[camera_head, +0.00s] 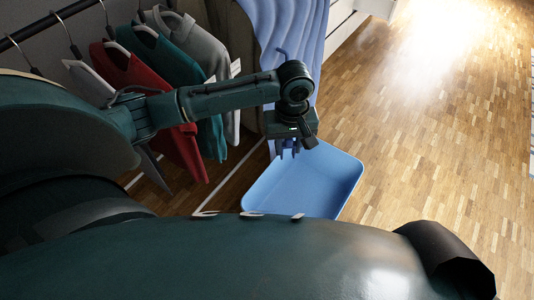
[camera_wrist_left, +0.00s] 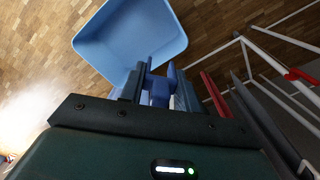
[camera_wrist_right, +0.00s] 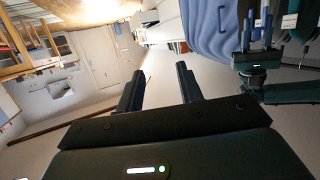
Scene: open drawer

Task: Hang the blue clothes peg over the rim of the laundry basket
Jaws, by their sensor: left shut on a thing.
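The blue clothes peg (camera_wrist_left: 160,90) is held between the fingers of my left gripper (camera_wrist_left: 158,92) in the left wrist view, its prongs pointing up the picture. In the head view the left gripper (camera_head: 288,149) hangs over the back left part of the light blue laundry basket (camera_head: 315,185), with a little of the peg showing below it. The basket also shows beyond the fingers in the left wrist view (camera_wrist_left: 125,40). Whether the peg touches the rim cannot be told. My right gripper (camera_wrist_right: 160,88) is open and empty in the right wrist view, away from the basket.
A rail with a red garment (camera_head: 165,115) and several others hangs at the left. A blue curtain-like cloth (camera_head: 285,30) hangs behind the left gripper. White rack bars (camera_wrist_left: 275,60) stand beside the basket. The wooden floor (camera_head: 440,130) to the right is clear.

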